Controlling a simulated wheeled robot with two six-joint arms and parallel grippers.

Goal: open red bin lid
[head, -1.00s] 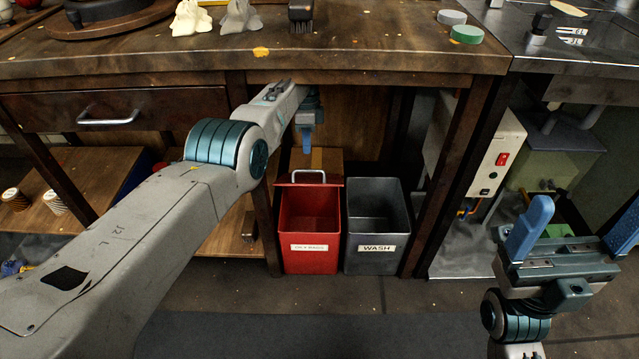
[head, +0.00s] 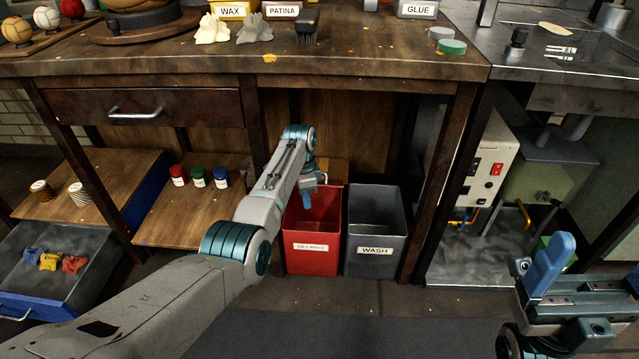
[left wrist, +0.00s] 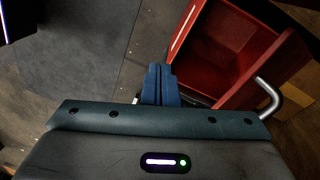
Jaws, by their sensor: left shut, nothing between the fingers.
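The red bin (head: 312,259) stands under the bench with a white label on its front. Its top is open, and its bare red interior also shows in the left wrist view (left wrist: 222,48). A metal handle (left wrist: 270,98) shows beside the bin opening in the left wrist view; the lid itself is mostly hidden behind my arm in the head view. My left gripper (head: 307,203) is shut and empty, in front of or over the bin's opening; its blue fingers (left wrist: 160,75) are together. My right gripper (head: 590,275) is open and empty at the lower right.
A grey WASH bin (head: 376,228) stands close to the red bin's right side. The wooden bench top (head: 350,62) overhangs both, with a bench leg (head: 437,185) to the right. Small jars (head: 198,177) stand on a low shelf to the left. The floor in front is clear.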

